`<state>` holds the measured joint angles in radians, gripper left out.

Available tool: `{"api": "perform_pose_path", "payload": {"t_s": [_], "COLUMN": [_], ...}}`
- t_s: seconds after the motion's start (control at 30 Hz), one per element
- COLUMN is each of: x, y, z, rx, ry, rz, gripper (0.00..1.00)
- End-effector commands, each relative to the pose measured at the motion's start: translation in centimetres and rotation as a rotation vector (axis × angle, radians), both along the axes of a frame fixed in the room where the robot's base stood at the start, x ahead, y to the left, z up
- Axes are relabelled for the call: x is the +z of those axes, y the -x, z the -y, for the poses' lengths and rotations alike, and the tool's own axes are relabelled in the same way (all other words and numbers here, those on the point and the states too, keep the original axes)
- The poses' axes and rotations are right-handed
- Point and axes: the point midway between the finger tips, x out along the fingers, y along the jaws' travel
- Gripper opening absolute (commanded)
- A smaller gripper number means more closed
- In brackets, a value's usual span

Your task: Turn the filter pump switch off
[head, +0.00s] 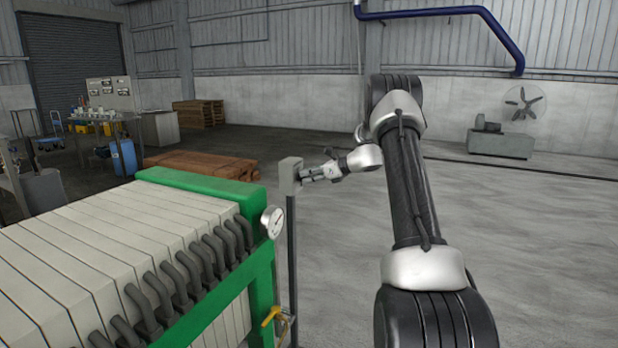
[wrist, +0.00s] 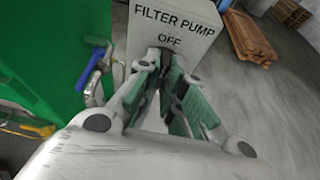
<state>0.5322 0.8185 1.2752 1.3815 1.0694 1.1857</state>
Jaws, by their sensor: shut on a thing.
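The filter pump switch box (head: 289,173) is a small grey box on a dark post beside the green filter press. In the wrist view its face (wrist: 195,22) carries the words "FILTER PUMP" and "OFF". My gripper (head: 306,174) reaches the box from the right in the head view. In the wrist view my gripper (wrist: 172,72) has its fingers close together at the box face, just below the word "OFF", shut on the switch. The fingers hide the switch itself, so its position cannot be seen.
The green filter press (head: 262,280) with pale plates, a round gauge (head: 272,222) and a yellow-handled valve (head: 271,316) stands left of the post. A blue-handled valve (wrist: 90,68) is left of my gripper in the wrist view. Open floor (head: 540,250) lies to the right.

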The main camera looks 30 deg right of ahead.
Motion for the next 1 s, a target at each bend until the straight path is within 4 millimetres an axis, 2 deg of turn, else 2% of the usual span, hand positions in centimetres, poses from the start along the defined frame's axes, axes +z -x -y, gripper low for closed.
{"api": "perform_pose_path", "payload": {"t_s": [0.3,0.33,0.43,0.47,0.8,1.0], "x": [-0.1,-0.1,-0.1,-0.1,0.1,1.4], "y": [0.0,0.0,0.0,0.0,0.2,2.5], "z": [0.0,0.0,0.0,0.0,0.2,2.1], "rx": [-0.002,-0.002,-0.002,-0.001,-0.002,-0.005], "ry": [-0.002,-0.002,-0.003,-0.002,-0.001,-0.002], "rz": [-0.003,-0.003,-0.002,-0.002,-0.001,0.0], "gripper": [0.0,0.12,0.31,0.32,0.32,0.32]}}
